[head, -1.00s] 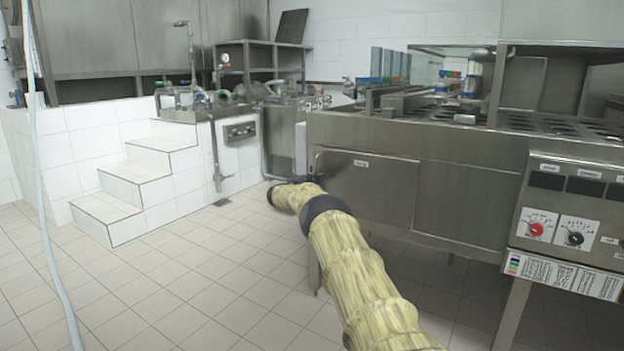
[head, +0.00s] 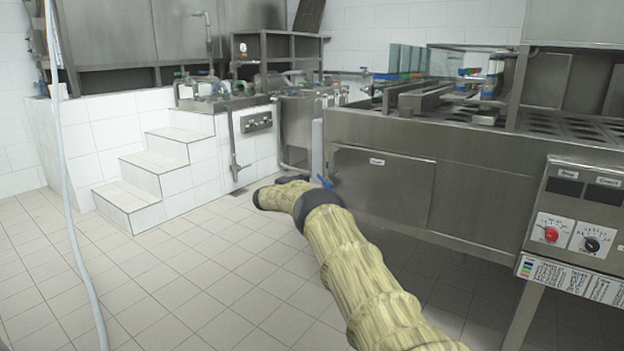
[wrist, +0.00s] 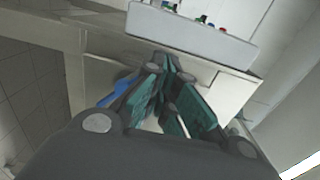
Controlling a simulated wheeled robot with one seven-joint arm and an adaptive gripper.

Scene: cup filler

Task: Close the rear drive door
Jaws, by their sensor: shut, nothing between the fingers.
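The rear drive door appears to be the flat steel panel (head: 383,188) with a small label at the left of the machine's front. It stands nearly in line with the front; I cannot tell whether it is fully flush. My sleeved arm reaches toward its left edge, and its dark wrist end is left of the door in the head view. My gripper (wrist: 170,68) is shut and empty in the wrist view, its teal-padded fingers together. In the head view the gripper is mostly hidden by my arm. Contact with the door cannot be made out.
The steel machine (head: 480,195) fills the right side, with a control panel (head: 575,225) at its right. White tiled steps (head: 155,180) stand at the left, and a pale hose (head: 70,210) hangs there. The tiled floor (head: 180,275) between is clear.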

